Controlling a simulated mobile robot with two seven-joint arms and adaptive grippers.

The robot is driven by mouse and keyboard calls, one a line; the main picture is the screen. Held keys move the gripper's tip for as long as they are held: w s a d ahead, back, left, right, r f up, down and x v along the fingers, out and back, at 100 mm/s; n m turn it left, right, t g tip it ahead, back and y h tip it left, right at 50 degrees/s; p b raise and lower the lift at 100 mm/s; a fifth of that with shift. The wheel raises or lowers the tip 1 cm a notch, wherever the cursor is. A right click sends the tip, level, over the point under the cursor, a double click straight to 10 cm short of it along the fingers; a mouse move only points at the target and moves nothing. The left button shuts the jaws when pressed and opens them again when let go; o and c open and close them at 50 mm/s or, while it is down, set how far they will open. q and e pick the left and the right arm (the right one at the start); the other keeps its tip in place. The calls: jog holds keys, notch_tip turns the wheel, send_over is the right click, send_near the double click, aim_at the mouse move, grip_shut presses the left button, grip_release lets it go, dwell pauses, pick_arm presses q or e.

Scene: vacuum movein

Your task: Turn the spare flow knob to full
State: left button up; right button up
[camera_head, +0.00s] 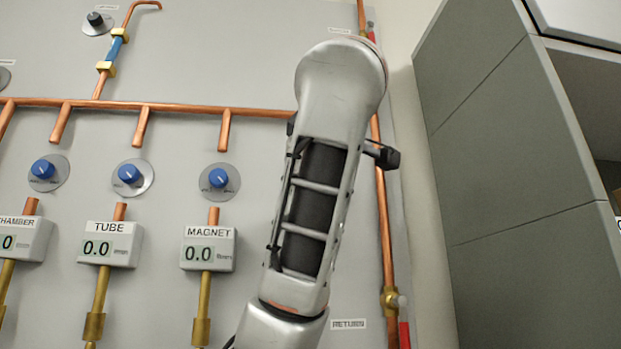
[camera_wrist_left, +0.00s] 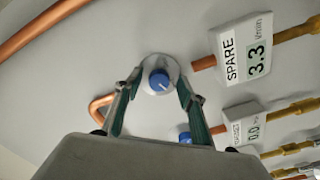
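The spare flow knob is a blue knob (camera_wrist_left: 159,81) with a white pointer mark on a round grey dial plate in the left wrist view. The SPARE meter (camera_wrist_left: 243,52) beside it reads 3.3. My left gripper (camera_wrist_left: 160,74) is open, with one finger on each side of the knob. Gaps show between the fingertips and the knob, and I cannot tell whether either touches it. In the head view an arm of mine covers the place right of the MAGNET meter, and the spare knob is hidden. My right gripper is not in view.
In the head view the CHAMBER knob (camera_head: 43,169), TUBE knob (camera_head: 128,173) and MAGNET knob (camera_head: 218,178) sit on the grey panel under a copper pipe (camera_head: 180,107). The TUBE meter (camera_head: 110,245) and MAGNET meter (camera_head: 208,249) read 0.0. A grey cabinet (camera_head: 500,150) stands at right.

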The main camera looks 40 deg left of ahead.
pick_arm(q)
jog(key=shift+s+r, duration=0.1)
jog(key=v, duration=0.7)
jog(key=shift+d, duration=0.2)
jog(key=shift+s, duration=0.1)
